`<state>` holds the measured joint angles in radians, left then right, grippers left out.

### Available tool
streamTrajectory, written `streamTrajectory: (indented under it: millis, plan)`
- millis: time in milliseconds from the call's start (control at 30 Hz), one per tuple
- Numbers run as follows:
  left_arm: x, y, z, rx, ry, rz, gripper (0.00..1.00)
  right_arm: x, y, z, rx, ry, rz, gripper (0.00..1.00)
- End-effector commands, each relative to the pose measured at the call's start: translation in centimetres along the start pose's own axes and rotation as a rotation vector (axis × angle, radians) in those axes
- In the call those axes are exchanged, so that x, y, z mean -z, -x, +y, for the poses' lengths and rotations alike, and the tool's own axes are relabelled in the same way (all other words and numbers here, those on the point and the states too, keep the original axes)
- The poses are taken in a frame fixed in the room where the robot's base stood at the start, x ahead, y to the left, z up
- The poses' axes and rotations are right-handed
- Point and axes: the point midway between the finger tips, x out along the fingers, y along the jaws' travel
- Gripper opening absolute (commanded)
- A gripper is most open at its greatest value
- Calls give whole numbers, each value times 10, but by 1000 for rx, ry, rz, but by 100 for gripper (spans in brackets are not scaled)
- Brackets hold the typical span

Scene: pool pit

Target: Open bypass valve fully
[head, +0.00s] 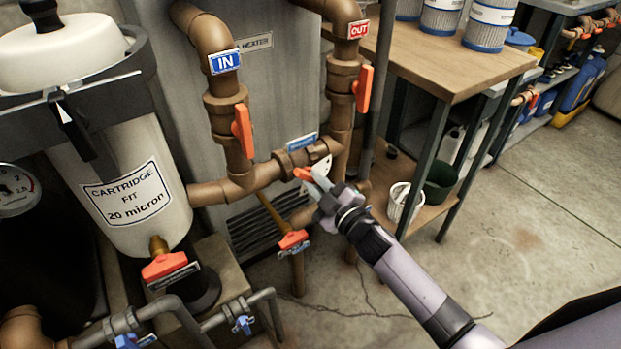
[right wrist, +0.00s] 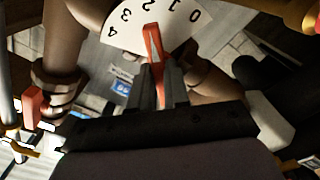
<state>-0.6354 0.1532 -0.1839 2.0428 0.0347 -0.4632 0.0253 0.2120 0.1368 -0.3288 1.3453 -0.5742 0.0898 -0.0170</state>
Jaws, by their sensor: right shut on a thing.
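The bypass valve sits on the brown cross pipe (head: 268,174) between the IN and OUT pipes, beside a small blue label (head: 301,142). Its orange lever (head: 303,174) shows just beyond my right gripper (head: 322,184). In the right wrist view the lever (right wrist: 153,45) stands between the two fingers of my right gripper (right wrist: 158,78), which is shut on it. The lever's tip points at about 2 on the white dial (right wrist: 150,30), numbered 0 to 4. My left gripper is not in view.
Orange handles stand on the IN pipe (head: 242,131) and the OUT pipe (head: 363,88). A drain pipe with an orange handle (head: 293,240) is below. A white cartridge filter (head: 128,205) stands left.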

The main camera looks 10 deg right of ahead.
Motion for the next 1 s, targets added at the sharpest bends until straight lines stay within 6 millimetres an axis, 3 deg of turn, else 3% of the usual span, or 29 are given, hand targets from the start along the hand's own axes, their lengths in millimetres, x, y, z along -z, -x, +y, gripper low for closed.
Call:
streamTrajectory:
  millis: [267, 600, 733, 933, 967, 1000]
  plan:
    - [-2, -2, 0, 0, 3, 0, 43, -1, 0, -1, 0, 54, 0, 0]
    - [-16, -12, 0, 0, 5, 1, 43, -2, 0, -1, 0, 689, 1, 0]
    - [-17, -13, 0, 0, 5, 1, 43, -1, 0, 0, 0, 806, 1, 0]
    - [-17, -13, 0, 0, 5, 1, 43, 0, 0, 0, 0, 818, 0, 0]
    - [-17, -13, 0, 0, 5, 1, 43, 0, 0, 0, 0, 817, 0, 23]
    - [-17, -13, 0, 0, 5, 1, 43, 0, 0, 0, 0, 817, 0, 36]
